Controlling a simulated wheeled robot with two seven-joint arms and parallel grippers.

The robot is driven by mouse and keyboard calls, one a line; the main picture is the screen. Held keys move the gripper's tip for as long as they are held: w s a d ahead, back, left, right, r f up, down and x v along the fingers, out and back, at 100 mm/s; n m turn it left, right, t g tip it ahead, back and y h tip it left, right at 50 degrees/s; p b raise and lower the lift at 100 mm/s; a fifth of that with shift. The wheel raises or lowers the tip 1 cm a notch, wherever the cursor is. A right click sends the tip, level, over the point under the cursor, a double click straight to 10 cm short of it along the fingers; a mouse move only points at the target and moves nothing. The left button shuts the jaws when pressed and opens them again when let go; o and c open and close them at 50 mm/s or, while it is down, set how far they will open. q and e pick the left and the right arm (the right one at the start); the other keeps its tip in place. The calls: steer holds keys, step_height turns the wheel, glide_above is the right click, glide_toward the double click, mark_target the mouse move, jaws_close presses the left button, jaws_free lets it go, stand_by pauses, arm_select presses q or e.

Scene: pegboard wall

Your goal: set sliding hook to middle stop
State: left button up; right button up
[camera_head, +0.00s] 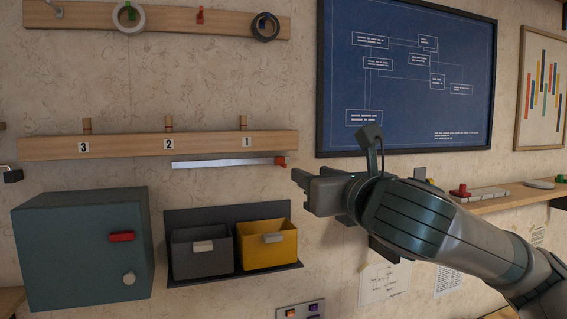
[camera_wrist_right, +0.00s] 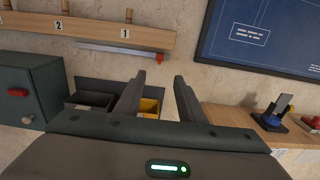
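A pale metal rail (camera_head: 222,163) is on the wall below a wooden strip (camera_head: 120,146) with pegs labelled 3, 2 and 1. A small red hook piece (camera_head: 280,162) sits at the rail's right end, to the right of label 1. The rail (camera_wrist_right: 110,49) and red piece (camera_wrist_right: 159,58) also show in the right wrist view. My right gripper (camera_head: 299,183) is just below and to the right of the red piece in the head view. In the wrist view its two fingers (camera_wrist_right: 157,95) are apart with nothing held between them. My left gripper is out of view.
A teal cabinet (camera_head: 60,250) with a red handle is at the lower left. A dark holder with a grey bin (camera_head: 203,262) and a yellow bin (camera_head: 270,254) is below the rail. A blue framed chart (camera_head: 405,90) and a wooden shelf (camera_head: 510,195) are at right.

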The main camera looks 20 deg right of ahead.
mark_target(280, 160)
steer(key=shift+w, duration=0.1)
steer(key=w+p, duration=0.2)
steer(key=w, duration=0.3)
steer(key=w+p, duration=0.2)
steer(key=w, duration=0.4)
steer(key=w+p, duration=0.2)
steer(key=w, duration=0.3)
steer(key=shift+w+a, duration=0.2)
steer(key=shift+a, duration=0.1)
steer(key=shift+w, duration=0.4)
jaws_close()
steer(key=shift+a, duration=0.1)
